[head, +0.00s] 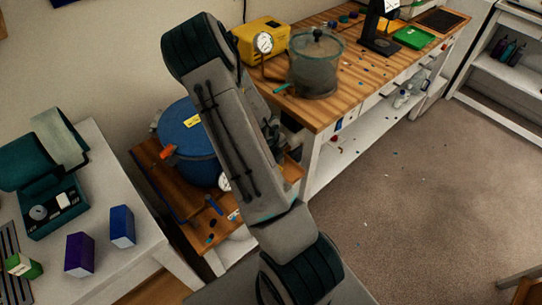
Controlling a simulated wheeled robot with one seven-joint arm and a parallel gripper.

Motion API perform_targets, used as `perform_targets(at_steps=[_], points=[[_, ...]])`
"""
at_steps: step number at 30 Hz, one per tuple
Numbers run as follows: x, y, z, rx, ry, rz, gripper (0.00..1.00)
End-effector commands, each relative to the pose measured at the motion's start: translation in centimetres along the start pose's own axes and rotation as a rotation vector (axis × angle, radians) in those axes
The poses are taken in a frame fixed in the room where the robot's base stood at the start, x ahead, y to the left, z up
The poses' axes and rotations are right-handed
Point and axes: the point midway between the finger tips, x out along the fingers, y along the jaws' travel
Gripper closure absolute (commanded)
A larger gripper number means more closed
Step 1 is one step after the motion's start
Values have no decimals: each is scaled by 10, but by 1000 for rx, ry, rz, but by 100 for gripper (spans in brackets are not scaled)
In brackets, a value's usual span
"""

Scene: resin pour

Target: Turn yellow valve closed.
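I cannot make out a yellow valve for certain. A blue pressure tank (185,150) stands on a low wooden stand, with a yellow label and an orange handle (167,152) on its left side. A clear lidded chamber (317,68) stands on the wooden bench, with a teal handle (282,88) low on its left and a round gauge (263,43) beside it. My arm crosses the middle of the view and covers the tank's right side. Its far end, dark and partly hidden, is between tank and bench; my gripper's fingers cannot be made out.
A yellow case (262,38) stands behind the gauge. The wooden bench (345,92) carries small scattered bits, a dark stand and a green tray (414,38). A white table (120,262) at left holds a teal machine (50,205) and small boxes.

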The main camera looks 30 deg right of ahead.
Motion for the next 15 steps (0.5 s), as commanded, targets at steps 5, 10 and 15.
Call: perform_targets(at_steps=[5, 10, 15], points=[[-1, -3, 1, 34, -1, -1, 100], [-1, -3, 1, 41, 0, 0, 100], [-1, -3, 1, 40, 0, -1, 100]])
